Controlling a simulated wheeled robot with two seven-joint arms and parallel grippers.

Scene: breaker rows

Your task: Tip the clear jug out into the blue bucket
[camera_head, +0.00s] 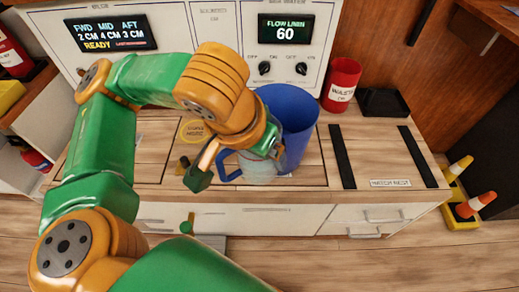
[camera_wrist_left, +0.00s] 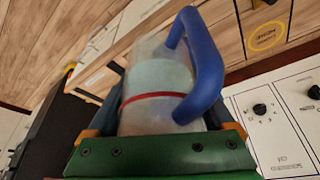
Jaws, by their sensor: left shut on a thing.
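The clear jug (camera_head: 258,169) with a blue handle (camera_head: 227,168) is just in front of the blue bucket (camera_head: 296,112), at its lower left in the head view. My left gripper (camera_head: 268,148) is shut on the jug; the arm hides part of it. In the left wrist view the jug (camera_wrist_left: 160,82) sits between the fingers, with a red band around it and something pale inside. The jug looks close to upright; I cannot tell whether its base touches the counter. The bucket stands on the counter and its inside is mostly hidden. My right gripper is not visible.
A red waste can (camera_head: 341,84) and a black tray (camera_head: 383,103) stand right of the bucket. A yellow round marker (camera_head: 196,131) lies left of the jug. A control panel (camera_head: 289,37) reading 60 rises behind.

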